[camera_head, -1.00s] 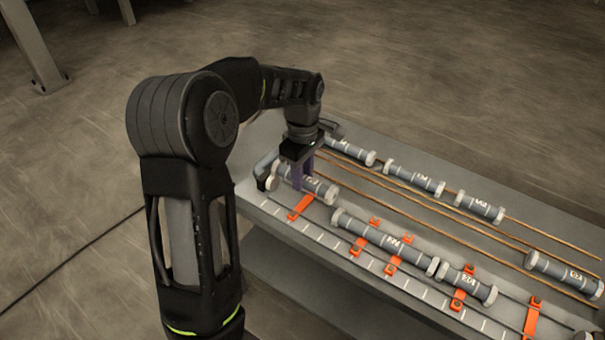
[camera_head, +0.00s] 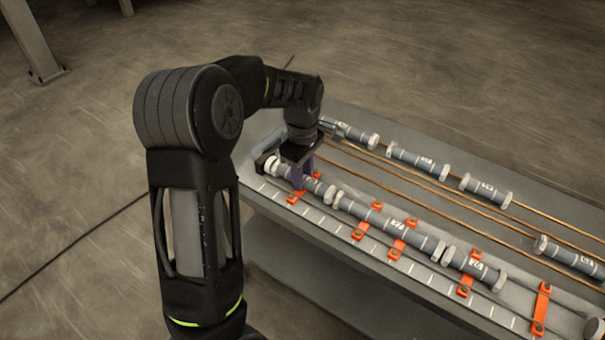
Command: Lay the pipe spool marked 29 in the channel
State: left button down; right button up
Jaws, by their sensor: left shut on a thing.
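My left gripper (camera_head: 302,176), with purple fingers, points down and is shut on a grey pipe spool (camera_head: 318,188) with pale end flanges. My fingers partly cover its mark, so I cannot read it. The spool lies in line with the channel's row, over the leftmost orange clip (camera_head: 297,196). I cannot tell whether it touches the channel bottom. To its right in the channel are a long spool (camera_head: 388,222) and a shorter spool (camera_head: 474,264), end to end among orange clips. The held spool's right flange is very close to the long spool's left flange. My right gripper is out of view.
Behind, several spools lie along copper-coloured rods: one (camera_head: 356,134) near my wrist, others (camera_head: 418,160), (camera_head: 487,190) and one at far right (camera_head: 570,255). A white-ticked scale (camera_head: 335,226) runs along the bench's front edge. An orange clip (camera_head: 541,302) at the right holds no spool.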

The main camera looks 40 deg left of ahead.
pick_arm(q)
jog(key=c, duration=1.1)
grip_release()
jog(key=shift+o, duration=0.2)
notch_tip(320, 180, up, 8)
jog(key=shift+f, duration=0.1)
dwell(0.3)
